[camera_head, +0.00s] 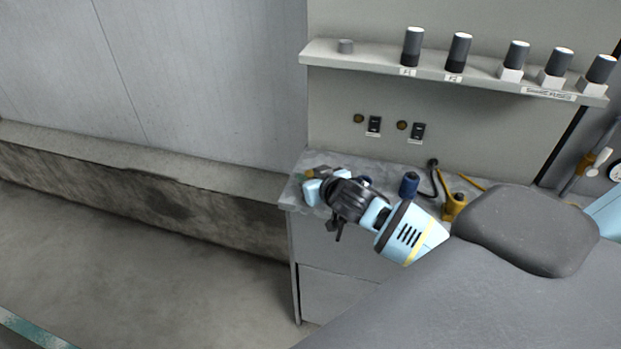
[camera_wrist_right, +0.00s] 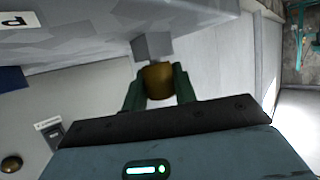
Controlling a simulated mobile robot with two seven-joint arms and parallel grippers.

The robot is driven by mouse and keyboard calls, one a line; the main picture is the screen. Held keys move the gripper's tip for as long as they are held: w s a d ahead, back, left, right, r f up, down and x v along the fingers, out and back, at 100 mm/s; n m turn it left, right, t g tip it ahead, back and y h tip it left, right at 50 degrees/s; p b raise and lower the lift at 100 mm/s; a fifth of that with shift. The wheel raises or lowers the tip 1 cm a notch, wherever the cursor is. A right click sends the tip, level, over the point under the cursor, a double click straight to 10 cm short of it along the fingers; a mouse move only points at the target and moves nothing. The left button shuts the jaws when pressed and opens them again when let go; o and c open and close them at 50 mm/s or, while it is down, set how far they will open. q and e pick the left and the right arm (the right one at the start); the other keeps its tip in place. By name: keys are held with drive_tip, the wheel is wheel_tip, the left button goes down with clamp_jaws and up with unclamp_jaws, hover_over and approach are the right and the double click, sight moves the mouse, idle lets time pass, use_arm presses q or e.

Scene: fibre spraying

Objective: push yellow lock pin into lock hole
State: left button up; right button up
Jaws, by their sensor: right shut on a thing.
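My right gripper (camera_head: 316,183) is over the left end of the grey bench (camera_head: 296,199). In the wrist view my right gripper (camera_wrist_right: 159,92) has its two dark green fingers shut on a brass-yellow cylinder, which looks like the yellow lock pin (camera_wrist_right: 157,77). A grey faceted piece (camera_wrist_right: 152,45) sits at the pin's far end, close to the bench; I cannot tell whether they are joined. The pin is small in the head view (camera_head: 310,173), partly hidden by my gripper. I cannot make out the lock hole. My left gripper is not in view.
A blue cylinder (camera_head: 409,185) and a yellow tool (camera_head: 453,206) stand on the bench to the right. The wall panel carries brass knobs (camera_head: 358,118) and black switches (camera_head: 374,124). Floor (camera_head: 150,285) at left is clear.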

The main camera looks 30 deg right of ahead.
sight(310, 173)
drive_tip(key=shift+r, duration=0.55)
wheel_tip(310, 173, up, 2)
drive_tip(key=shift+r, duration=0.15)
drive_tip(key=s, duration=1.4)
drive_tip(key=shift+a+r, duration=0.25)
drive_tip(key=shift+r, duration=0.1)
drive_tip(key=shift+v, duration=1)
drive_tip(key=shift+f, duration=0.2)
